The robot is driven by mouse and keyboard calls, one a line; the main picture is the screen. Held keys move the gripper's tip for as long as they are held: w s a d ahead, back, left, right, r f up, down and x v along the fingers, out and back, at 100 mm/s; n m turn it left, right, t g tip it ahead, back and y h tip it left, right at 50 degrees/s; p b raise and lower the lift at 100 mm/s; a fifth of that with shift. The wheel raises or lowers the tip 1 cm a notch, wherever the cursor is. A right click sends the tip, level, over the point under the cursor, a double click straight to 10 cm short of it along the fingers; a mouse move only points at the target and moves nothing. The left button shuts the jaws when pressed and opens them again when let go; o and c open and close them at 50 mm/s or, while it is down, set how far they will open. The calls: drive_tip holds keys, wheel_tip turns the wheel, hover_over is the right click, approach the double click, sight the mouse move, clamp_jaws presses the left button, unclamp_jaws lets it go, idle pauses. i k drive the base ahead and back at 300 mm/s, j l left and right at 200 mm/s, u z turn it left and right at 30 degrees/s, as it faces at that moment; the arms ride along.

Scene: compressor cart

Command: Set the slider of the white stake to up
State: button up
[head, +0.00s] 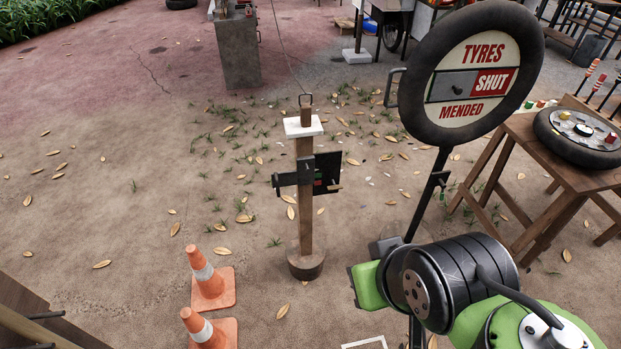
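The white stake (305,215) is a wooden post with a white cap, standing upright on a round base in the middle of the head view. A dark bracket (294,179) crosses it at mid-height. To its right is a black panel (328,170) with small red and green marks and a light peg (334,188) sticking out low down. This looks like the slider part, but its exact setting is too small to tell. My green and black arm is at the lower right, apart from the stake. I see no gripper fingers.
A round TYRES MENDED sign (473,72) on a thin pole stands right of the stake. Two orange cones (209,280) stand front left. A wooden table (560,168) with a tyre is at the right. A grey pillar (239,52) stands behind. Leafy ground left of the stake is open.

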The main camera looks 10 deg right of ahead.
sight(304, 176)
drive_tip(key=i+j+u, duration=0.1)
drive_tip(key=u, duration=0.3)
drive_tip(key=i+j+u, duration=0.1)
drive_tip(key=u, duration=0.25)
drive_tip(key=i+j+u, duration=0.1)
drive_tip(key=u, duration=0.3)
drive_tip(key=i+u, duration=0.1)
drive_tip(key=u, duration=0.25)
